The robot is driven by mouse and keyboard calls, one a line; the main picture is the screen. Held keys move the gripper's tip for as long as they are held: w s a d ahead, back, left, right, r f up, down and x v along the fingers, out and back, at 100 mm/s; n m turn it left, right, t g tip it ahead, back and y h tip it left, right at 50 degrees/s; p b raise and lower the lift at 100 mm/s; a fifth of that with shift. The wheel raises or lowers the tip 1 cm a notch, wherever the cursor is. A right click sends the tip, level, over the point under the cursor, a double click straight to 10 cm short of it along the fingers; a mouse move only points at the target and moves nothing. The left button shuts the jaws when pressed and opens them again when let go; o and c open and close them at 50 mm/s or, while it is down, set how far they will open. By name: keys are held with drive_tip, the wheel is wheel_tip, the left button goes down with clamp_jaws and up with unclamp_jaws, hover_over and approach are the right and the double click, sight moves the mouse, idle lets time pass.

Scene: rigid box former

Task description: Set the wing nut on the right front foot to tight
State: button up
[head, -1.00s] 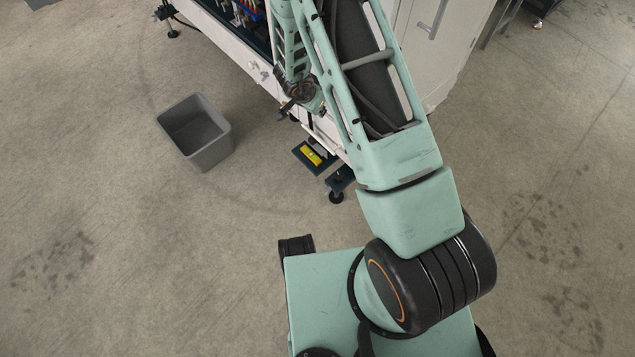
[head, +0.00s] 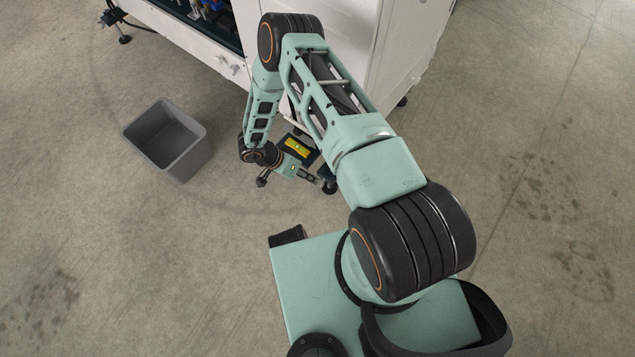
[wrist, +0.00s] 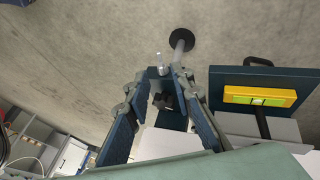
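The foot at the machine's near corner shows in the wrist view as a round black pad (wrist: 182,39) on a grey stem, beside a dark blue bracket (wrist: 172,120). A small black part that looks like the wing nut (wrist: 163,101) sits at the bracket, with a pale threaded stud beyond it. My gripper (wrist: 160,76) is open, its two fingers on either side of the black part, with no clear contact. In the head view my gripper (head: 311,178) is low beside the foot pad (head: 330,188); the wing nut cannot be made out there.
A yellow spirit level (head: 298,146) lies on a dark plate close to my gripper; it also shows in the wrist view (wrist: 260,96). The white machine cabinet (head: 345,30) stands behind. A grey open bin (head: 185,160) is on the floor to the left. Floor in front is clear.

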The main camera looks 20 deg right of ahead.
sight(321, 182)
drive_tip(key=b+x, duration=0.1)
drive_tip(key=x, duration=0.6)
drive_tip(key=shift+b, duration=0.4)
drive_tip(key=shift+r, duration=0.1)
clamp_jaws()
